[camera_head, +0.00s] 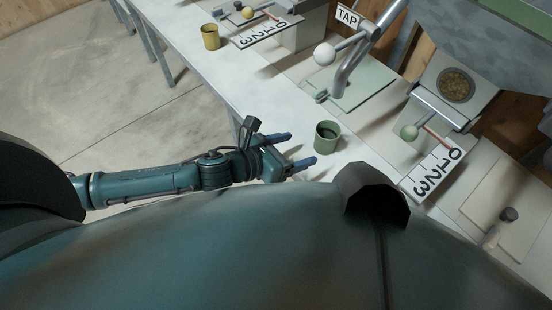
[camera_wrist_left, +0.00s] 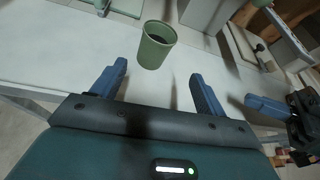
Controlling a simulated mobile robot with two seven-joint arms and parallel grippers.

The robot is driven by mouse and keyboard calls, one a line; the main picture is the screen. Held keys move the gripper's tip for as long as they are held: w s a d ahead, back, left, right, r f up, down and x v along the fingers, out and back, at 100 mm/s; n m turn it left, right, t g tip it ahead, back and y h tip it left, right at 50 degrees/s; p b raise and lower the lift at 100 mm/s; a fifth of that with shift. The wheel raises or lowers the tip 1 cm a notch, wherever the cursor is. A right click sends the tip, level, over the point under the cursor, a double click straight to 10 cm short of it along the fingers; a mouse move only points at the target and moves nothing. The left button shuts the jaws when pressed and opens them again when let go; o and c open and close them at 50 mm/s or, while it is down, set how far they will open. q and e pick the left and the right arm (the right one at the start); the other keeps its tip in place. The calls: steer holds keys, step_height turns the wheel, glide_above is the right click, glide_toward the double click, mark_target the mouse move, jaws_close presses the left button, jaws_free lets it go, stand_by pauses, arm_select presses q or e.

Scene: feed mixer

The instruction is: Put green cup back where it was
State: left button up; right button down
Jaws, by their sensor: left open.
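The green cup (camera_head: 327,138) stands upright on the pale worktop near its front edge, below the tap. Its inside looks dark; I cannot tell what is in it. My left gripper (camera_head: 301,149) is open and empty, just left of the cup in the head view, fingers pointing at it. In the left wrist view the green cup (camera_wrist_left: 156,45) is beyond the fingertips of the left gripper (camera_wrist_left: 158,70), between their lines and apart from both. Part of my right gripper, with one blue finger (camera_wrist_left: 268,106), shows at the right edge; its opening is hidden.
A green square mat (camera_head: 358,92) lies under the tap spout (camera_head: 350,70). A yellow cup (camera_head: 210,37) stands farther left. A dial lever with a green ball (camera_head: 409,132) and number plate (camera_head: 432,172) is at right. Worktop around the green cup is clear.

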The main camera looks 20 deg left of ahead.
arm_select(q)
steer(key=s+d+r+n+t, duration=0.1)
steer(key=s+n, duration=0.2)
steer(key=n, duration=0.7)
steer(key=s+d+n, duration=0.2)
steer(key=n, duration=0.7)
steer(key=s+a+f+n+y, duration=0.1)
steer(key=s+a+n+y, duration=0.1)
steer(key=n, duration=0.8)
steer(key=s+a+f+n+y, duration=0.2)
steer(key=s+a+n, duration=0.2)
steer(key=a+n, duration=0.3)
steer(key=n, duration=0.4)
steer(key=shift+f+y, duration=0.2)
steer(key=shift+y, duration=0.2)
